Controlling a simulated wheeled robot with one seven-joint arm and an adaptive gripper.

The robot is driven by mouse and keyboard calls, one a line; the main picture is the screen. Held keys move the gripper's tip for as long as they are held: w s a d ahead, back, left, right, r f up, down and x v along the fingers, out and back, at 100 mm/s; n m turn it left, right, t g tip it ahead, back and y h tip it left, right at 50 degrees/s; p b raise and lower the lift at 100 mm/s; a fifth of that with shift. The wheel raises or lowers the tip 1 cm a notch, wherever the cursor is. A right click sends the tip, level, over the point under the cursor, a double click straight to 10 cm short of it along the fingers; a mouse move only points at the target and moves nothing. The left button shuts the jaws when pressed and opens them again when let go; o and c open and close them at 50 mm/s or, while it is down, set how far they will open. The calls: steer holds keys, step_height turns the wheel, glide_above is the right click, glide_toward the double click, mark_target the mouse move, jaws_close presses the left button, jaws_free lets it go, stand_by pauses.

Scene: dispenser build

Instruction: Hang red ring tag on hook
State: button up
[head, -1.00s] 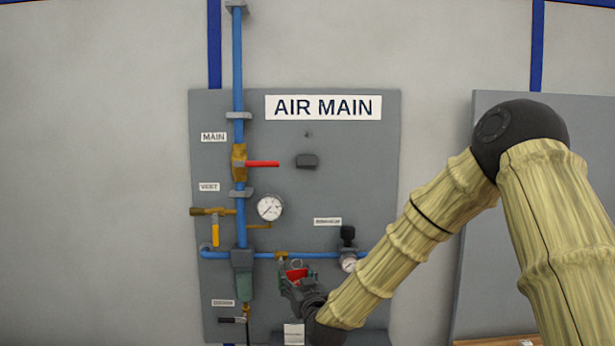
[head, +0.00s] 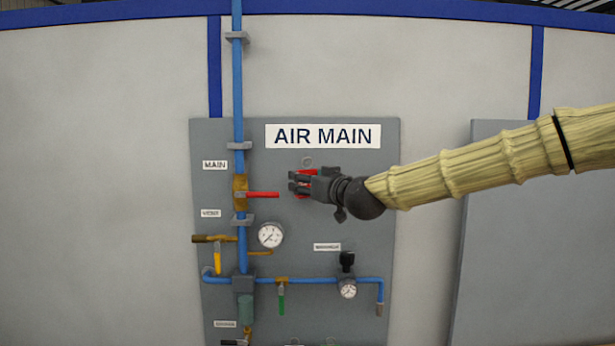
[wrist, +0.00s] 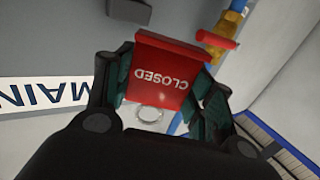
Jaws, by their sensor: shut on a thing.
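A red tag (wrist: 160,75) with "CLOSED" on it is held between the fingers of my gripper (head: 300,183). In the wrist view the fingers (wrist: 160,88) press on its two sides. A pale metal ring (wrist: 150,113) is at one edge of the tag. In the head view the ring (head: 307,161) stands above the gripper, just under the "AIR MAIN" sign, with only a little red of the tag showing. The hook cannot be made out behind the ring. I cannot tell whether the ring is around it or in front of it.
The "AIR MAIN" sign (head: 323,136) is just above the gripper. A red valve handle (head: 262,195) points toward the fingertips from the left, on the blue pipe (head: 238,90). A dark block (wrist: 130,10) shows in the wrist view. A gauge (head: 271,235) is lower.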

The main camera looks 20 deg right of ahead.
steer(key=w+d+p, duration=0.1)
steer(key=w+d, duration=0.1)
steer(key=w, duration=0.6)
steer(key=shift+d+f+p, duration=0.15)
steer(key=shift+f+p, duration=0.15)
steer(key=shift+w, duration=0.1)
steer(key=shift+c, duration=0.8)
steer(key=shift+w+f+b, duration=0.15)
steer(key=shift+w+b, duration=0.05)
steer(key=shift+b, duration=0.15)
steer(key=shift+c, duration=1.2)
steer(key=shift+w+d+f+b, duration=0.1)
steer(key=shift+w+f+b, duration=0.1)
steer(key=shift+b, duration=0.2)
steer(key=shift+c, duration=0.2)
